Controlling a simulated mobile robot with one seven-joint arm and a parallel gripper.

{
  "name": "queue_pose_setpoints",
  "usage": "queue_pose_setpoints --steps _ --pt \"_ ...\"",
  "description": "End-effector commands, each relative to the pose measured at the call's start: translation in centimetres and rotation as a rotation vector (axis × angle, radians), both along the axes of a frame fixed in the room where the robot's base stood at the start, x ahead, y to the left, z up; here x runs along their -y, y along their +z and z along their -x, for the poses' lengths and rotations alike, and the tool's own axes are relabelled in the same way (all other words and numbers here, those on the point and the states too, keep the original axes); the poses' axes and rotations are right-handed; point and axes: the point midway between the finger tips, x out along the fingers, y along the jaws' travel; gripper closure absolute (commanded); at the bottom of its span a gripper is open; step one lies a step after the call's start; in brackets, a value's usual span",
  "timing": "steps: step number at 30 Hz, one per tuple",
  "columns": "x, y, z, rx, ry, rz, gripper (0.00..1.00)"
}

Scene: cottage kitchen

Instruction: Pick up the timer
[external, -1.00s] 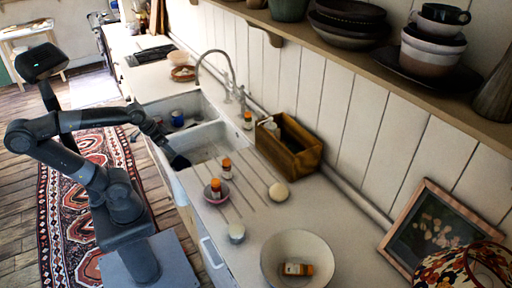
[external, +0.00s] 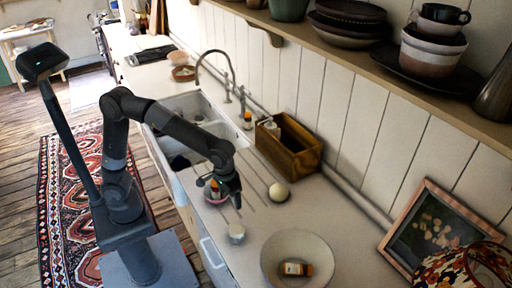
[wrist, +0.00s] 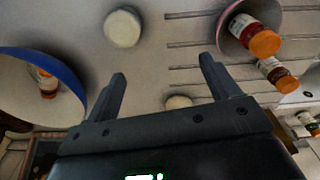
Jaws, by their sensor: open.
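Two small round pale things could be the timer; I cannot tell which. One is a white, flat-topped round piece (external: 236,233) near the counter's front edge, at the top of the wrist view (wrist: 122,28). The other is a cream rounded piece (external: 278,192) in front of the wooden box, partly hidden behind my gripper's body in the wrist view (wrist: 178,102). My gripper (external: 230,204) is above the counter, pointing down, between the pink bowl and these two pieces. In the wrist view its fingers (wrist: 162,70) are wide apart with nothing between them.
A pink bowl (wrist: 232,42) with an orange-capped bottle (wrist: 258,36) is close beside my gripper; another bottle (wrist: 280,76) lies near. A large white bowl (external: 272,260) holds a bottle (external: 297,269). A wooden box (external: 290,148) and sink (external: 183,108) are behind. A framed picture (external: 432,230) leans right.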

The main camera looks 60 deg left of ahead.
Motion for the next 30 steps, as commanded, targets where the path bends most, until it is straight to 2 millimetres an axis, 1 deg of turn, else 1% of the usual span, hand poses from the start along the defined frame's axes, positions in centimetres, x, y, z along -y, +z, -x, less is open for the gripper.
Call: queue_pose_setpoints --steps 1,3,6,9,11,18,25,30 --pt "2.0 -0.8 0.3 -0.021 0.003 0.001 0.19" --pt "3.8 -1.6 0.8 -0.042 0.016 0.0 0.19" --pt "5.7 -2.3 1.3 -0.061 0.032 0.0 0.19" --pt "6.6 -2.7 1.5 -0.071 0.041 0.0 0.19" --pt "6.7 -3.3 1.6 -0.075 0.043 -0.001 0.19" --pt "6.7 -7.1 1.6 -0.076 0.043 -0.003 0.19" --pt "6.6 -8.8 1.4 -0.074 0.043 -0.001 0.19" --pt "6.3 -11.4 1.0 -0.076 0.044 -0.002 0.19"
